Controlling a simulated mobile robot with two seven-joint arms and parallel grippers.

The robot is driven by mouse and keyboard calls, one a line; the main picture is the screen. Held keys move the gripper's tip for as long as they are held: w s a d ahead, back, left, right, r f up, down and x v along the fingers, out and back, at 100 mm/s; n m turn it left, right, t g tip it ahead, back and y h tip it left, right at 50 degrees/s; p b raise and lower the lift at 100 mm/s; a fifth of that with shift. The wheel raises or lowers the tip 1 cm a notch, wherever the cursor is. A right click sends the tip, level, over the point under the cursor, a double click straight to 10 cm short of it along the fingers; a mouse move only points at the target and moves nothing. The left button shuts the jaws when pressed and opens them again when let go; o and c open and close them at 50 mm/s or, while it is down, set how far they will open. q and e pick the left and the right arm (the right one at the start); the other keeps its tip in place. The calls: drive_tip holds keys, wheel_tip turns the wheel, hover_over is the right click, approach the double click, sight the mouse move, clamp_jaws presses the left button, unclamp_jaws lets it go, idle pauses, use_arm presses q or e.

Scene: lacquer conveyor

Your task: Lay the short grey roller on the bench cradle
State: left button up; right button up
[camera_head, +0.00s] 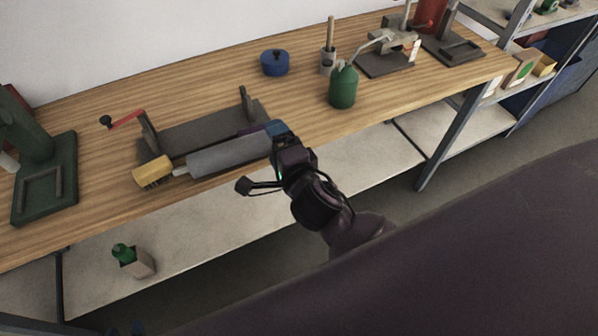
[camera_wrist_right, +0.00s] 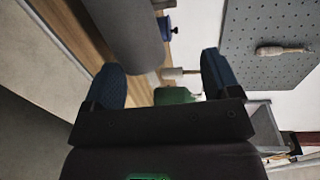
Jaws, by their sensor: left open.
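The short grey roller (camera_head: 228,156) lies along the front of the bench, before the cradle (camera_head: 190,135), a dark grey plate with two uprights and a red handle. The roller's right end is close to my right gripper. Whether they touch cannot be told. In the right wrist view my right gripper (camera_wrist_right: 163,80) has its blue fingers wide apart. The roller (camera_wrist_right: 128,35) shows beyond the fingers, not between them.
A yellow brush (camera_head: 153,172) is by the roller's left end. A green press (camera_head: 45,165) stands left. A green-capped bottle (camera_head: 133,260) is on the lower shelf.

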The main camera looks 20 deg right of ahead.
drive_tip(key=s+r, duration=0.1)
drive_tip(key=s, duration=0.9)
drive_tip(key=shift+s+b, duration=0.35)
drive_tip(key=shift+b, duration=0.1)
drive_tip(key=shift+d, duration=0.15)
